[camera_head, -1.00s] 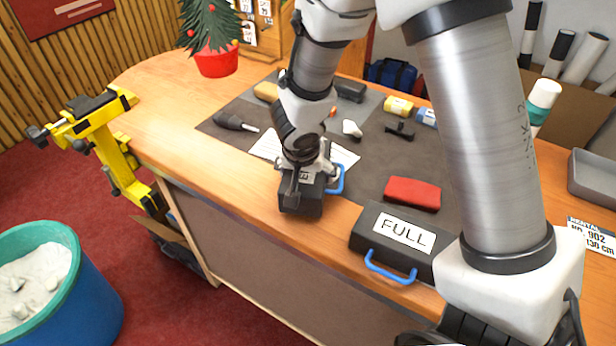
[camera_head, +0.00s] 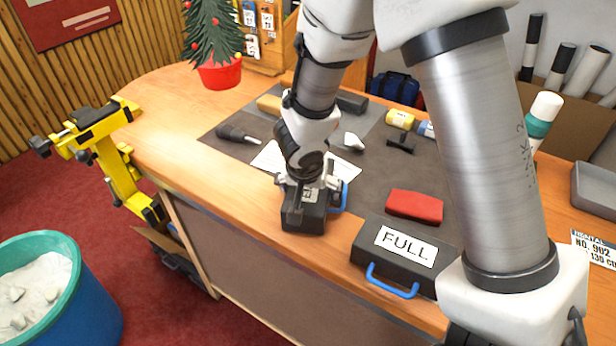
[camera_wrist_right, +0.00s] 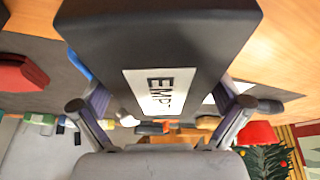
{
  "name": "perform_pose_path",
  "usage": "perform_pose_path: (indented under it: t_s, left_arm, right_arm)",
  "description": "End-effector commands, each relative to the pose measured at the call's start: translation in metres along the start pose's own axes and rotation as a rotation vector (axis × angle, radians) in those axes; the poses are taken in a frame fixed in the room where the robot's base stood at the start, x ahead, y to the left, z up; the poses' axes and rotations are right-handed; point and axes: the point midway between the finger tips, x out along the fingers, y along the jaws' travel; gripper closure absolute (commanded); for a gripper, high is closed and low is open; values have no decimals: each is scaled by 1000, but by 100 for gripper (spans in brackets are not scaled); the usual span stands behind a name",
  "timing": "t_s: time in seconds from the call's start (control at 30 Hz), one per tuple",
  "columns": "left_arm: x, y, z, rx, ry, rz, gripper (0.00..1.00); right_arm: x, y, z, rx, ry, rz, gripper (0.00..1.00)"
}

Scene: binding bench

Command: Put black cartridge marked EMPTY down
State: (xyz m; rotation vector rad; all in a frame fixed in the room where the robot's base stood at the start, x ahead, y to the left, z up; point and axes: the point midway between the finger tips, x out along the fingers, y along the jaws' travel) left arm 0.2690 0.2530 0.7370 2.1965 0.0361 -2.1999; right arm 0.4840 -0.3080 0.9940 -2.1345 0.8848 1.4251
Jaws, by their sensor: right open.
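The black cartridge marked EMPTY (camera_head: 303,218) stands on the wooden bench at its front edge, left of the black FULL cartridge (camera_head: 365,243). Its blue handle shows at its right side. In the right wrist view the EMPTY cartridge (camera_wrist_right: 160,40) fills the upper middle, its white label partly hidden low down. My right gripper (camera_head: 308,187) is directly over it, with a finger on each side in the right wrist view (camera_wrist_right: 160,104). The jaws are open around the cartridge; I cannot tell whether a finger still touches it. My left gripper is not in view.
A red block (camera_head: 414,206) lies on the dark mat (camera_head: 365,190) behind the FULL cartridge. A dark-handled tool (camera_head: 236,133) and a white sheet (camera_head: 268,160) lie behind the gripper. A yellow clamp stand (camera_head: 120,170) and a blue bin (camera_head: 85,310) stand at left. Bare bench lies left of the cartridge.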

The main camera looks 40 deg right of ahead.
Motion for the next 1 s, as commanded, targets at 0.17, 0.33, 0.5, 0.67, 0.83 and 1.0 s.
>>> perform_pose_path:
  t_s: [0.17, 0.33, 0.5, 0.67, 0.83, 1.0]
  left_arm:
    - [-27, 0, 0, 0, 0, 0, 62]
    - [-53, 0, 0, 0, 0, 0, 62]
    - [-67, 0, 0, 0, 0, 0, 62]
    - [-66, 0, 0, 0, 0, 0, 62]
    - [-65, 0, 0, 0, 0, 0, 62]
    - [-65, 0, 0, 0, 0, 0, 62]
  right_arm:
    - [-50, 0, -4, 1, 5, -2, 0]
    - [-94, 0, -4, 0, 5, -1, 0]
    - [-115, 0, -2, 0, 2, -1, 0]
    - [-114, 0, 0, 1, 1, -2, 0]
    - [-114, 0, 0, 1, 1, -2, 0]
    - [-114, 0, 0, 1, 1, -1, 18]
